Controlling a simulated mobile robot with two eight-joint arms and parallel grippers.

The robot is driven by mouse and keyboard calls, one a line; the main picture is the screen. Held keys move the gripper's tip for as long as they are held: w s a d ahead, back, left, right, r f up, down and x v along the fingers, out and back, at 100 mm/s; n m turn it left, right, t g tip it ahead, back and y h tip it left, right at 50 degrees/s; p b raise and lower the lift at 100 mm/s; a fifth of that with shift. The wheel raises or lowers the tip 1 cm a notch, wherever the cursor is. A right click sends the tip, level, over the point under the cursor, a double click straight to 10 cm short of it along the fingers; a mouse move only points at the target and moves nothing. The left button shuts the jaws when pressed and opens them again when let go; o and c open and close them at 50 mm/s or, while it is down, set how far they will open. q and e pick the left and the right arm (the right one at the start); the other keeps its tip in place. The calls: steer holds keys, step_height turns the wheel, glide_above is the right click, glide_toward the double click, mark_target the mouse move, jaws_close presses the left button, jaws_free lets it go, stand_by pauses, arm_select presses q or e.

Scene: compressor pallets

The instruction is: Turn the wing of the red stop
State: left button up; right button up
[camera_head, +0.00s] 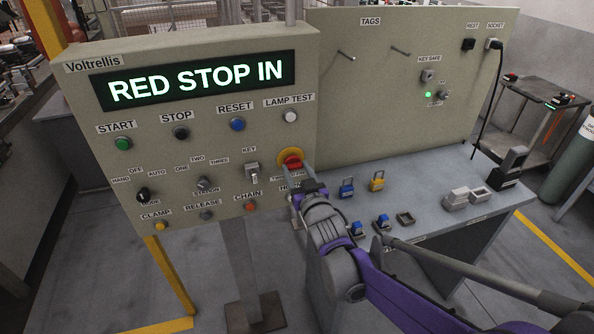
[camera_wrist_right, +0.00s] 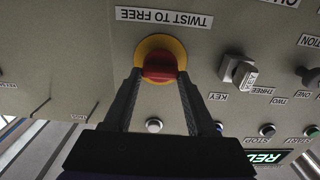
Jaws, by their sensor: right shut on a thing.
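The red stop (camera_head: 292,161) is a red knob in a yellow ring at the right side of the control panel (camera_head: 215,150). In the right wrist view the red stop (camera_wrist_right: 160,66) sits at top centre, beside the label TWIST TO FREE. My right gripper (camera_head: 297,173) reaches up to it from below right. In the wrist view the fingers of my right gripper (camera_wrist_right: 159,77) are on both sides of the red knob, shut on it. The knob's wing cannot be made out clearly. The display (camera_head: 196,80) reads RED STOP IN. My left gripper is not in view.
A key switch (camera_head: 252,172) and a CHAIN button (camera_head: 250,206) are close left of my right gripper.

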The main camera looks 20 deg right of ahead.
steer(key=m+b, duration=0.1)
steer(key=m, duration=0.2)
steer(key=shift+d+f+b, duration=0.1)
steer(key=shift+b, duration=0.2)
steer(key=shift+m+b, duration=0.6)
steer(key=shift+m, duration=1.4)
steer(key=o, duration=1.4)
steer(key=shift+s, duration=0.1)
steer(key=s, duration=1)
steer(key=shift+s+d, duration=0.25)
steer(key=shift+s, duration=0.1)
